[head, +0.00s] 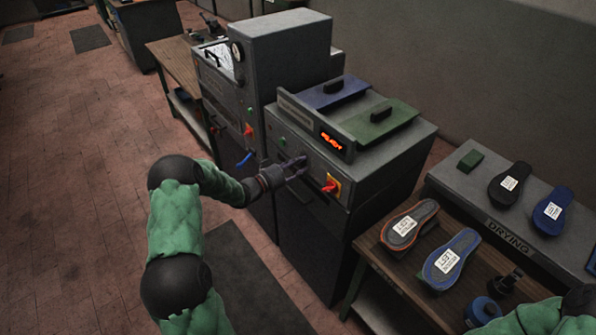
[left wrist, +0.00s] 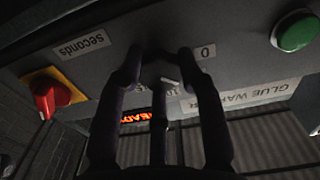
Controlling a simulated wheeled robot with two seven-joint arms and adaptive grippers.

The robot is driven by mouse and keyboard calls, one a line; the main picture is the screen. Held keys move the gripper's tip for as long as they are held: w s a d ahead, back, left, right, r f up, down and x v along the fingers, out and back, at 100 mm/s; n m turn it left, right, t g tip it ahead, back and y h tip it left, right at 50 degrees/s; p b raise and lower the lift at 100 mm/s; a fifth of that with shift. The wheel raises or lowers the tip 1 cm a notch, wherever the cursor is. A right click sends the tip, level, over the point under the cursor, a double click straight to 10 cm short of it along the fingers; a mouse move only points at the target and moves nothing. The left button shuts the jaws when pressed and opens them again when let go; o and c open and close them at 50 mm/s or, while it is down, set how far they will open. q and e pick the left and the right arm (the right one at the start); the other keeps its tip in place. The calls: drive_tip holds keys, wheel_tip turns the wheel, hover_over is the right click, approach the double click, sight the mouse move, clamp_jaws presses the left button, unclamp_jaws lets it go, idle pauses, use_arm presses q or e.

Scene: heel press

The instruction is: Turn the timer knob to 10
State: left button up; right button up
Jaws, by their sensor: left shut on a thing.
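My left gripper (head: 296,167) reaches to the front panel of the grey glue warmer (head: 325,225), left of the red and yellow switch (head: 332,184). In the left wrist view the gripper (left wrist: 162,62) has its fingers around the timer knob (left wrist: 170,81), shut on it. Only a pale pointer part of the knob shows between the fingers. A label with 0 (left wrist: 205,52) and a "seconds" label (left wrist: 82,43) show beside it; most dial marks are hidden. The knob's exact setting cannot be read. My right gripper is not in view.
The glue warmer has a lit orange display (head: 332,140) and a green button (left wrist: 295,31). Blue (head: 330,92) and green (head: 381,125) lids lie on top. A taller grey machine (head: 280,60) stands left. Insoles lie on the wooden bench (head: 385,268) and drying rack (head: 470,190) at right.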

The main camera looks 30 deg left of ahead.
use_arm(q)
drive_tip(key=m+b, duration=0.3)
drive_tip(key=f+m+b, duration=0.1)
drive_tip(key=m+b, duration=0.2)
drive_tip(key=shift+b, duration=0.4)
drive_tip(key=m+b, duration=0.3)
drive_tip(key=shift+r+m, duration=0.2)
drive_tip(key=shift+m, duration=0.1)
drive_tip(key=o, duration=1.1)
drive_tip(key=shift+c, duration=0.2)
drive_tip(key=shift+o, duration=0.4)
drive_tip(key=shift+a+r, duration=0.1)
drive_tip(key=shift+r, duration=0.1)
drive_tip(key=shift+s, duration=0.1)
drive_tip(key=v, duration=1.1)
drive_tip(key=shift+s+a, duration=0.15)
drive_tip(key=shift+s, duration=0.2)
